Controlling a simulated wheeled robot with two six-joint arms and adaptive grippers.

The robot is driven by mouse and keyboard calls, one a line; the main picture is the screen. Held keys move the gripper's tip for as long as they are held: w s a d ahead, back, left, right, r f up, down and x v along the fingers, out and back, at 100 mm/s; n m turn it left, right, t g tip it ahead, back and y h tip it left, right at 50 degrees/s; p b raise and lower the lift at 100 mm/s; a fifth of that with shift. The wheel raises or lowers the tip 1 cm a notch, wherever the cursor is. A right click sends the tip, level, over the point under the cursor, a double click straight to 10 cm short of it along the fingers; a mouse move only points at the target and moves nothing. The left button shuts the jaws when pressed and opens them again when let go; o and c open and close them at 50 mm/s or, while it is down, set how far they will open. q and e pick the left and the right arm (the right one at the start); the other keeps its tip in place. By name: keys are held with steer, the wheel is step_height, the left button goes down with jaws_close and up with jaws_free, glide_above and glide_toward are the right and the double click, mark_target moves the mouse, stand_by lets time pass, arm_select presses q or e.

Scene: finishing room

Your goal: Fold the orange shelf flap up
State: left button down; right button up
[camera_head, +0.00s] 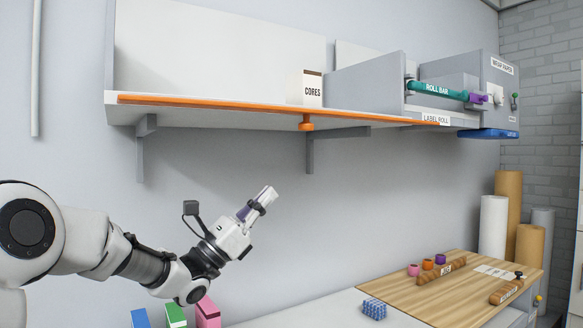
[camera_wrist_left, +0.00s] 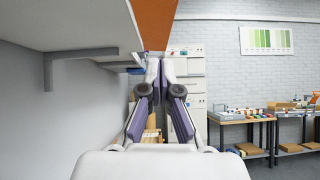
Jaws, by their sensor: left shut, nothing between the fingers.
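The orange shelf flap (camera_head: 220,106) shows in the head view as a thin strip along the front edge of the grey wall shelf, with an orange knob (camera_head: 306,124) below it. In the left wrist view an orange surface (camera_wrist_left: 154,22) shows at the top, beside the shelf's underside. Its exact angle is hard to tell. My left gripper (camera_head: 266,196) is below the shelf, left of the knob and apart from the flap. Its fingers (camera_wrist_left: 160,68) are shut with nothing between them. My right gripper is not in view.
Brackets (camera_head: 310,150) support the shelf from below. A CORES card (camera_head: 312,90) and a teal roll bar (camera_head: 436,90) are above it. A wooden board (camera_head: 455,300) with small items lies on the worktop at lower right. The wall space under the shelf is clear.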

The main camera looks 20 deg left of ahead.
arm_select(q)
steer(key=w+d+r+p, duration=0.2)
steer(key=r+p, duration=0.1)
steer(key=r, duration=0.2)
steer(key=w+d+r+p, duration=0.2)
steer(key=d+r+p, duration=0.1)
steer(key=r, duration=0.2)
steer(key=shift+r+p, duration=0.3)
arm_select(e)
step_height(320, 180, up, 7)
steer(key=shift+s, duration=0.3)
arm_select(q)
steer(key=shift+w+d, duration=0.1)
steer(key=shift+d, duration=0.05)
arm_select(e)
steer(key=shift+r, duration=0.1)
